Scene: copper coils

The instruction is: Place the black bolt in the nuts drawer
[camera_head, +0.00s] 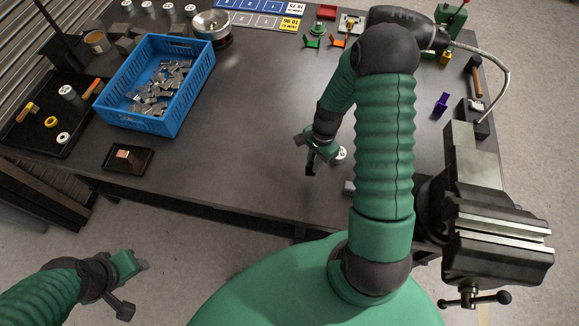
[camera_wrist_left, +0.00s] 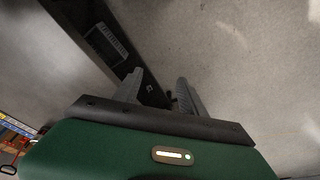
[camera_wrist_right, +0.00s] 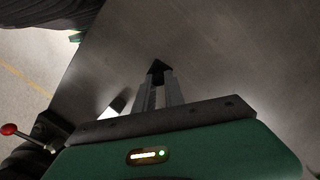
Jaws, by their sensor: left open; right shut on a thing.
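My right gripper (camera_head: 309,158) is over the table's middle, right of the blue crate. In the right wrist view its fingers (camera_wrist_right: 158,92) are close together on a small black piece (camera_wrist_right: 158,68), which looks like the black bolt; its shape is hard to make out. In the head view this dark piece (camera_head: 311,167) shows at the fingertips. My left gripper (camera_head: 138,266) is at the lower left, off the table's near edge. In the left wrist view its fingers (camera_wrist_left: 160,92) are apart with nothing between them. I cannot make out a nuts drawer in any view.
A blue crate (camera_head: 197,87) of metal parts stands at the table's left, with a small black tray (camera_head: 146,169) near it. A vise (camera_head: 497,223) is at right.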

